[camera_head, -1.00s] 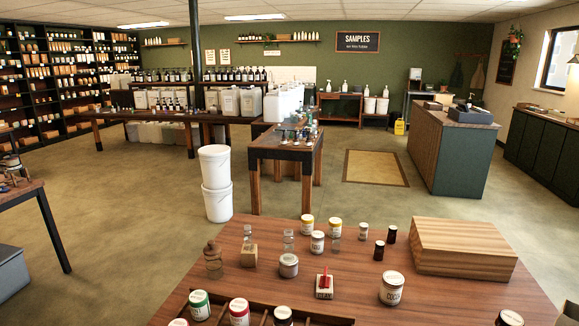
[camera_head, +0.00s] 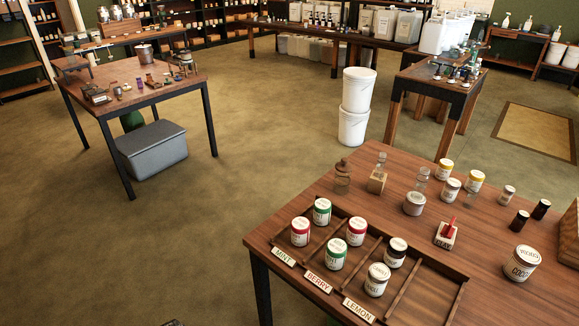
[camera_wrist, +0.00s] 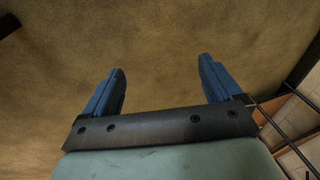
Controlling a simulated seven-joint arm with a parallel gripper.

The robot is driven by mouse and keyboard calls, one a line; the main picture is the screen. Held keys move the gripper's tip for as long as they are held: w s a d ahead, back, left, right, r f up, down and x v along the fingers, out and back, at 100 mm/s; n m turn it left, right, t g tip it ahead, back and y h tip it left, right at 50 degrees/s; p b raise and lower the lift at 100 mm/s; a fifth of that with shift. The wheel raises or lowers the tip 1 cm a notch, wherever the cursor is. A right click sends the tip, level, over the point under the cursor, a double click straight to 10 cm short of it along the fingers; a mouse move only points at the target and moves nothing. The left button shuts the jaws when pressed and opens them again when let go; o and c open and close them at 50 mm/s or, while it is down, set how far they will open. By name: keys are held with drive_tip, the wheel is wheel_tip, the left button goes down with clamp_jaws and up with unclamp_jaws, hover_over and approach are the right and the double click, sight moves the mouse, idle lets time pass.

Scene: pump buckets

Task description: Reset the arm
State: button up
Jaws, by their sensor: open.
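My gripper (camera_wrist: 162,80) shows in the wrist view with its two blue fingers spread wide. Nothing is between them, and bare floor shows beyond. In the head view the gripper's fingers do not show; only a small dark shape peeks in at the bottom edge left of the near table, and I cannot tell what it is.
The near wooden table (camera_head: 320,170) holds a divided tray (camera_head: 404,311) with several jars, and a coco jar (camera_head: 522,263) at right. A second table (camera_head: 175,92) stands at left over a grey bin (camera_head: 152,153). White buckets (camera_head: 354,108) are stacked behind. Open floor lies between.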

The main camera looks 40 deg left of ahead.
drive_tip(key=d+f+m+g, duration=0.1)
drive_tip(key=d+f+m, duration=0.1)
drive_tip(key=d+f, duration=0.35)
drive_tip(key=w+d+m+h, duration=0.2)
drive_tip(key=w+d+m, duration=0.4)
drive_tip(key=w+d, duration=1.95)
drive_tip(key=w+d+m, duration=0.2)
drive_tip(key=w+d, duration=0.2)
drive_tip(key=d, duration=0.7)
drive_tip(key=w+d+m, duration=0.2)
drive_tip(key=w+d, duration=0.1)
drive_tip(key=d, duration=0.7)
drive_tip(key=s+d+r+m+g, duration=0.1)
drive_tip(key=s+d+r+m, duration=0.1)
drive_tip(key=d, duration=0.6)
drive_tip(key=s+d+r+m+g, duration=0.1)
drive_tip(key=s+d, duration=0.3)
drive_tip(key=d, duration=0.4)
drive_tip(key=s+d+r+m+g, duration=0.1)
drive_tip(key=s+d+r+m, duration=0.2)
drive_tip(key=d, duration=0.5)
drive_tip(key=shift+s+d, duration=0.15)
drive_tip(key=shift+d, duration=0.15)
